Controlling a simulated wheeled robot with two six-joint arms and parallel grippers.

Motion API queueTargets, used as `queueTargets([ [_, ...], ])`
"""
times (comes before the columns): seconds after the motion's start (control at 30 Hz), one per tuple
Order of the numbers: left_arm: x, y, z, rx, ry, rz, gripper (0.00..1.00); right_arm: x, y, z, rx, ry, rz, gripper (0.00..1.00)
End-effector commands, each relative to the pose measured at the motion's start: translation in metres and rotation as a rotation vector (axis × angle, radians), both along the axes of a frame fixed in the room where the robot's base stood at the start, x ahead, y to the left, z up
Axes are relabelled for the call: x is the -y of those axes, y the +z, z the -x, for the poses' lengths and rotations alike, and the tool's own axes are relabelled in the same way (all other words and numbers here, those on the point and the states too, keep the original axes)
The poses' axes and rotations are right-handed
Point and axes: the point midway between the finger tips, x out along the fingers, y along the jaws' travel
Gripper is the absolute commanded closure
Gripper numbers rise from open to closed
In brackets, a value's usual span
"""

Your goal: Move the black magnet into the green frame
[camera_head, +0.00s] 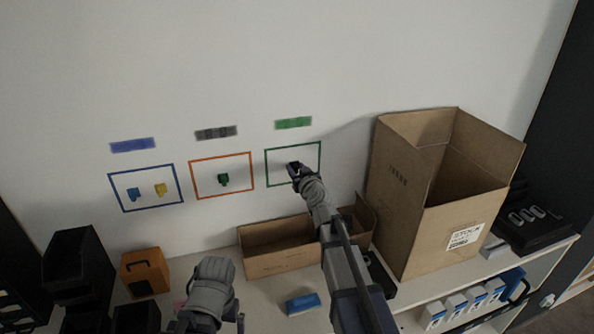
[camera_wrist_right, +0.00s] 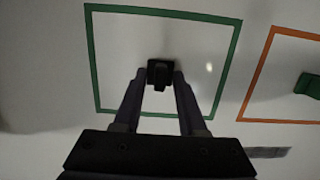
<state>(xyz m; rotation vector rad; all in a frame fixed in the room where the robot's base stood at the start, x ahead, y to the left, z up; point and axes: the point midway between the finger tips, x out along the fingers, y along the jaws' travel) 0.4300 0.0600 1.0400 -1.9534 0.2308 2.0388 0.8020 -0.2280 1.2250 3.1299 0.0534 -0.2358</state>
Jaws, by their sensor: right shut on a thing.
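The black magnet (camera_wrist_right: 160,73) is at the wall inside the green frame (camera_wrist_right: 91,60), between the fingertips of my right gripper (camera_wrist_right: 161,80), which is shut on it. In the head view my right gripper (camera_head: 295,171) reaches into the green frame (camera_head: 266,170) near its middle, and the magnet there is hard to tell from the dark fingers. My left arm's grey wrist shows at the bottom of the head view; I cannot make out its jaws.
An orange frame (camera_head: 221,156) holds a green magnet (camera_head: 223,179). A blue frame (camera_head: 141,168) holds a blue magnet (camera_head: 134,194) and a yellow magnet (camera_head: 160,189). Below stand a low carton (camera_head: 270,261), a tall open carton (camera_head: 405,220) and an orange box (camera_head: 145,271).

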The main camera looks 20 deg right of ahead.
Motion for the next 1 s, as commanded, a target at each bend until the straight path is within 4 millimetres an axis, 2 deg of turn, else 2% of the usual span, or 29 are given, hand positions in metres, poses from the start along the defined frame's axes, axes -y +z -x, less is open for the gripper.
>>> queueTargets([
  [0.07,0.0000,0.0000,0.0000,0.000,0.000,0.000,0.00,-0.0001,0.0001,-0.0016,0.000,0.000,0.000,1.00],
  [0.1,0.0000,0.0000,0.0000,0.000,0.000,0.000,0.00,-0.0001,0.0000,-0.0010,0.000,0.000,0.000,0.55],
  [0.37,0.0000,0.0000,0.0000,0.000,0.000,0.000,0.00,0.0000,0.0000,-0.0008,0.000,0.000,0.000,0.25],
  [0.57,0.0000,0.0000,0.0000,0.000,0.000,0.000,0.00,0.0000,0.0000,-0.0008,0.000,0.000,0.000,0.23],
  [0.77,0.0000,0.0000,0.0000,0.000,0.000,0.000,0.00,0.0001,0.0000,-0.0009,0.000,0.000,0.000,0.01],
  [1.0,0.0000,0.0000,0.0000,0.000,0.000,0.000,0.00,0.0000,0.0000,-0.0007,0.000,0.000,0.000,0.00],
])
